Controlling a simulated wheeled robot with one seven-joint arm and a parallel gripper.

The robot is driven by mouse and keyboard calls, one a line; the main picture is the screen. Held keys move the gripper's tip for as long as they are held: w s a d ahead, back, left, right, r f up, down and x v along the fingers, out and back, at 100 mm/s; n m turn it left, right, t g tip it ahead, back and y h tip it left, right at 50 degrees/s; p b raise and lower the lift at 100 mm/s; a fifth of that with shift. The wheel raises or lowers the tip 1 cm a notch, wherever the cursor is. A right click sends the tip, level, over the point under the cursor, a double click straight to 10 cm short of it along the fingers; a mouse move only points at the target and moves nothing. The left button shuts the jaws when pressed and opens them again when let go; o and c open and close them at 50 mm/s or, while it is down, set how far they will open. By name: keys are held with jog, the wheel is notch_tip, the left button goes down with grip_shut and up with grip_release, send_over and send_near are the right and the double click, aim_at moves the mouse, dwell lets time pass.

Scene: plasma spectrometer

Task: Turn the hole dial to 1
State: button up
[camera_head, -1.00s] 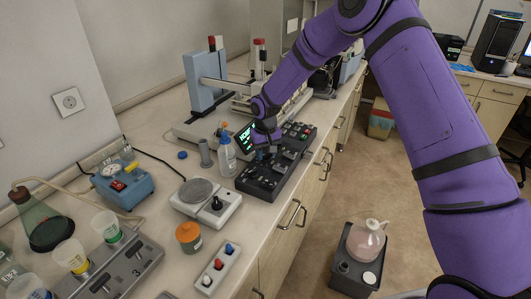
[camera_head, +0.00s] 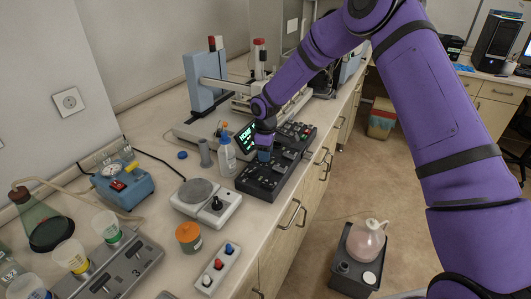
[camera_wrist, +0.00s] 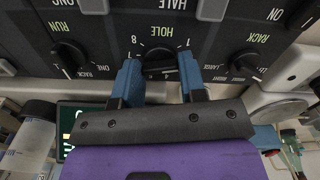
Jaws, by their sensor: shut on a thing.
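The hole dial (camera_wrist: 159,68) is a small black knob on a dark panel, under the word HOLE, with an 8 at its upper left and a 1 at its upper right in the wrist view. My gripper (camera_wrist: 159,78) has its blue fingers on either side of the dial and is shut on it. Its fingers hide parts of the knob's surroundings, and I cannot tell where its pointer stands. In the head view my gripper (camera_head: 264,155) reaches down onto the black control panel (camera_head: 250,183), and the dial is hidden.
In the wrist view a RUN knob (camera_wrist: 70,58) is left of my gripper and a RACK knob (camera_wrist: 246,68) right.

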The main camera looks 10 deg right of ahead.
jog(key=shift+n, duration=2.1)
jog(key=o, duration=0.6)
jog(key=shift+o, duration=0.2)
notch_tip(320, 180, up, 11)
jog(key=shift+f, duration=0.1)
